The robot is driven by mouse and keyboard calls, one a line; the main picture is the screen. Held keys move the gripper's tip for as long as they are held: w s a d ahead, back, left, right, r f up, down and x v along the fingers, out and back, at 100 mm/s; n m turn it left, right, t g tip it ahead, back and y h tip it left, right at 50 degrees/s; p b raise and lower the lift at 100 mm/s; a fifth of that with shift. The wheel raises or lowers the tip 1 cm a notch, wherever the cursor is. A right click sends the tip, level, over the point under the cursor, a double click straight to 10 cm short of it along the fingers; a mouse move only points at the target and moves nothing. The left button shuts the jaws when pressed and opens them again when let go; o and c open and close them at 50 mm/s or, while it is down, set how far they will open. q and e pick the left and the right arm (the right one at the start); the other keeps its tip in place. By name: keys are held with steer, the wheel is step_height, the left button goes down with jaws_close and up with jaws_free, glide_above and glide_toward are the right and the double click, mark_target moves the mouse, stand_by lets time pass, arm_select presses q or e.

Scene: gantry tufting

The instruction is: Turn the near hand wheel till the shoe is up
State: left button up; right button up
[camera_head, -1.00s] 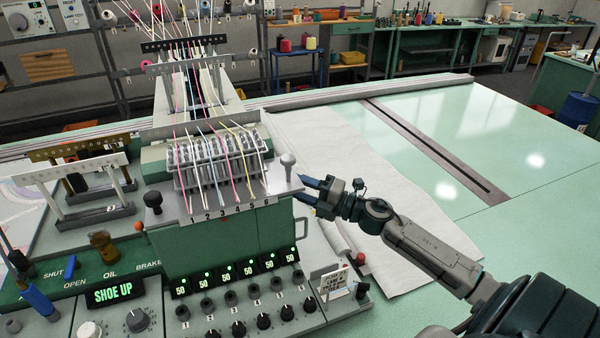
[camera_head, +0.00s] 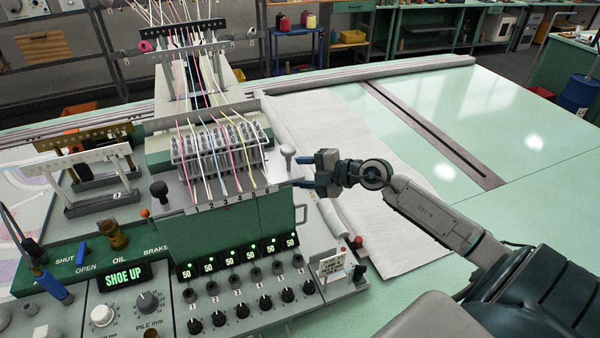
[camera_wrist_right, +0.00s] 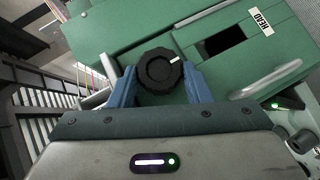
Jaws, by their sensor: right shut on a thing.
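The near hand wheel (camera_wrist_right: 160,72) is a black ridged knob with a white mark, on the green side of the machine head in the right wrist view. The mark points to the upper right. My right gripper (camera_wrist_right: 160,86) has its blue fingers on either side of the wheel and is shut on it. In the head view my right gripper (camera_head: 300,172) is at the right side of the machine head (camera_head: 255,232), and the wheel is hidden there. The green display (camera_head: 124,276) reads SHOE UP. The shoe cannot be made out. My left gripper is out of view.
White cloth (camera_head: 390,205) covers the table beside my arm. The table further right is clear.

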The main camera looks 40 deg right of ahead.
stand_by(0.5)
steer(key=o, duration=1)
